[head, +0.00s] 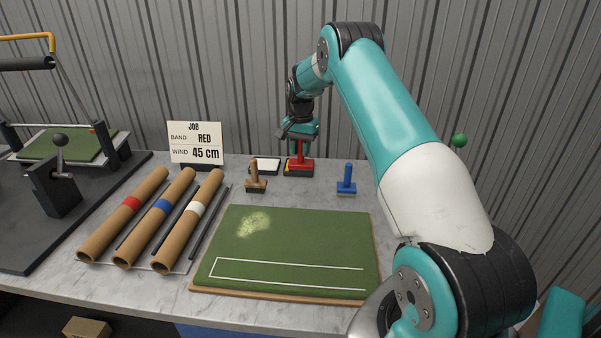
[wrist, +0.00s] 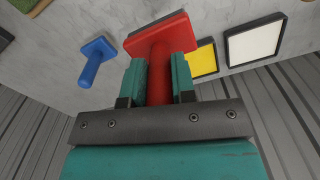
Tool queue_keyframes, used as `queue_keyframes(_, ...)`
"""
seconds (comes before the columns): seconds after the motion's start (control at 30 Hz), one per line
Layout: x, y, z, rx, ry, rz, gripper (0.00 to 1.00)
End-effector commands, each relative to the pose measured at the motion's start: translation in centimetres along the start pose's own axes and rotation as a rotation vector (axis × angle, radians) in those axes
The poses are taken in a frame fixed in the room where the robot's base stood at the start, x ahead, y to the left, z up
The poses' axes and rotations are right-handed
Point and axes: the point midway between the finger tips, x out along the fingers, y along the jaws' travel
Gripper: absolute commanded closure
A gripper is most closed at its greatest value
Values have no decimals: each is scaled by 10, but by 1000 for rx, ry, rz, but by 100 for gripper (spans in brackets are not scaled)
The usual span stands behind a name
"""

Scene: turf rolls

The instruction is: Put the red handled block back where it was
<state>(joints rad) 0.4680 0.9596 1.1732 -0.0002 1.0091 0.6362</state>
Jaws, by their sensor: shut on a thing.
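The red handled block (head: 299,168) is at the back of the table, its handle upright between my jaws. My gripper (head: 300,149) is shut on that handle from above. In the wrist view, the red block (wrist: 158,38) sits between the two teal fingers of my gripper (wrist: 158,66). A yellow pad (wrist: 203,60) shows right beside the block, partly hidden by a finger and the block. A white pad (wrist: 253,43) lies farther right. I cannot tell whether the block's underside touches the table or hangs just above it.
A blue handled block (head: 346,181) stands to the right and a tan handled block (head: 256,180) to the left. A green turf board (head: 300,245) lies in front. Several banded tubes (head: 160,220) and a job sign (head: 194,143) are at the left.

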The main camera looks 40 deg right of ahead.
Motion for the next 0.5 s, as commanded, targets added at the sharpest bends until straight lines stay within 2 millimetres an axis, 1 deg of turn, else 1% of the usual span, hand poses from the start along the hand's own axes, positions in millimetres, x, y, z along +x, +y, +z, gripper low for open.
queue_keyframes(0.03, 11, 0, 1, 0, -4, 3, 98)
queue_keyframes(0.1, 25, 0, 0, 0, -3, 2, 98)
queue_keyframes(0.2, 39, 0, 0, 0, -1, 1, 98)
queue_keyframes(0.37, 54, 0, 0, 0, -1, 1, 98)
queue_keyframes(0.5, 76, 0, 0, 0, -2, 1, 98)
